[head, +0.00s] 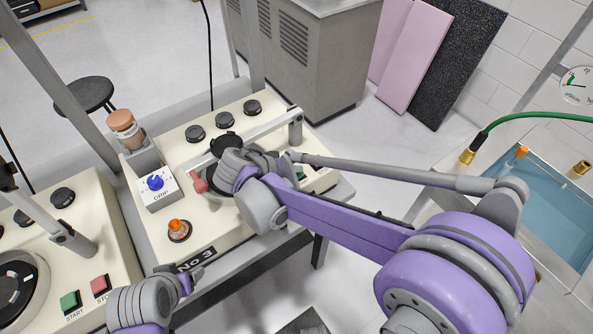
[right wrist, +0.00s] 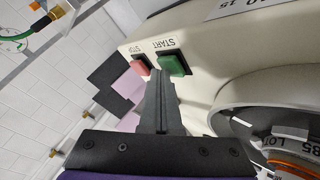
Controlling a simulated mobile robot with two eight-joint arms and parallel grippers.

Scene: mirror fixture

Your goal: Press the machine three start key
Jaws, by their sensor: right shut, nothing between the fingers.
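The machine three panel (head: 210,240) is cream, with a "NO 3" plate on its front edge. Its green start key (right wrist: 173,65) is labelled START in the right wrist view, beside the red stop key (right wrist: 140,64). In the head view my right wrist and forearm hide most of this key area. My right gripper (right wrist: 160,78) is shut and empty, its fingertips close in front of the start key's lower edge. I cannot tell whether they touch it. My left gripper (head: 190,278) is at the lower left, by the panel's front edge; its jaw state is unclear.
A blue-water tank (head: 550,205) is at the right.

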